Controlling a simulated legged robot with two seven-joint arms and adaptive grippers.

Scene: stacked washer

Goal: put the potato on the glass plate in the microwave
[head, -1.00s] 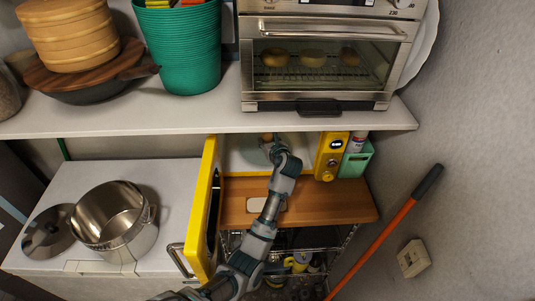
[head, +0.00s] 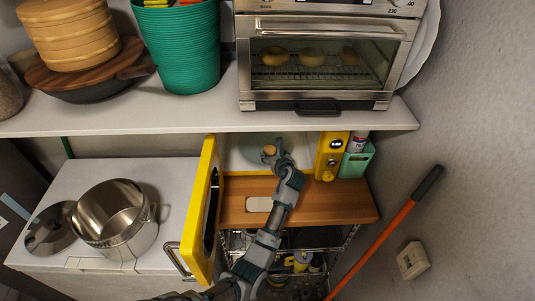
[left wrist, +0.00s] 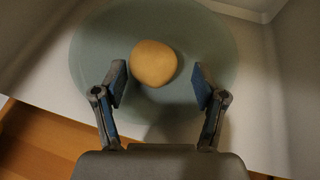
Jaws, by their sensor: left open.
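The potato (left wrist: 153,63) is round and tan and lies on the round glass plate (left wrist: 95,45) inside the white microwave interior. In the head view the potato (head: 269,150) shows just beyond my left gripper (head: 276,158), on the glass plate (head: 255,141). The yellow microwave (head: 328,157) has its door (head: 204,215) swung open to the left. In the left wrist view my left gripper (left wrist: 160,85) is open, with its fingers apart on either side of the potato's near side and not touching it. My right gripper is not in view.
The microwave stands on a wooden shelf (head: 335,203), with a green holder (head: 355,161) to its right. A shelf (head: 180,120) carrying a toaster oven (head: 320,60) is above. A steel pot (head: 115,215) stands left of the open door.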

